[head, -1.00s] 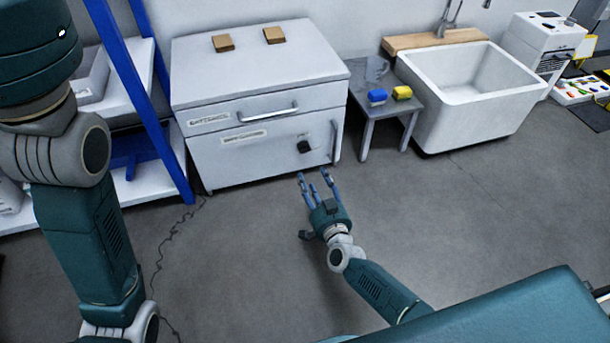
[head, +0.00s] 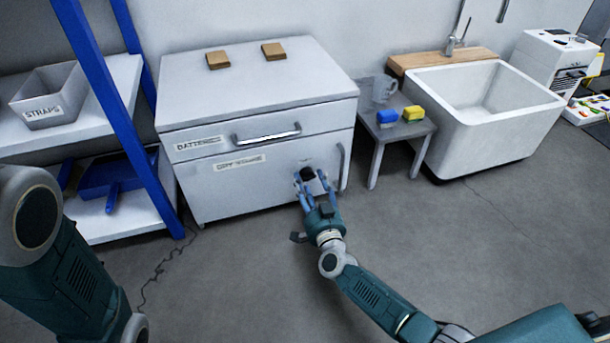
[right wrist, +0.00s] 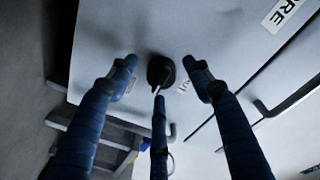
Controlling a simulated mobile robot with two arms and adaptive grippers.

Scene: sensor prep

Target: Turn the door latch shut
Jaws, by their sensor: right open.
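The black door latch (head: 306,174) is a round knob on the lower door (head: 240,185) of the white cabinet, left of the door's vertical handle (head: 341,166). My right gripper (head: 313,183) is just in front of the latch, open, with its fingers pointing at it. In the right wrist view the latch (right wrist: 160,71) shows between the blue fingertips (right wrist: 158,76), with no finger clearly touching it. The knob's exact angle is hard to read. The left arm shows at the left edge of the head view, but its gripper is out of view.
Above the door is a drawer with a horizontal handle (head: 266,135). A small grey table (head: 383,130) with two sponges stands right of the cabinet, beside a white sink (head: 485,110). A blue-framed shelf (head: 130,110) stands left. The floor in front is clear.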

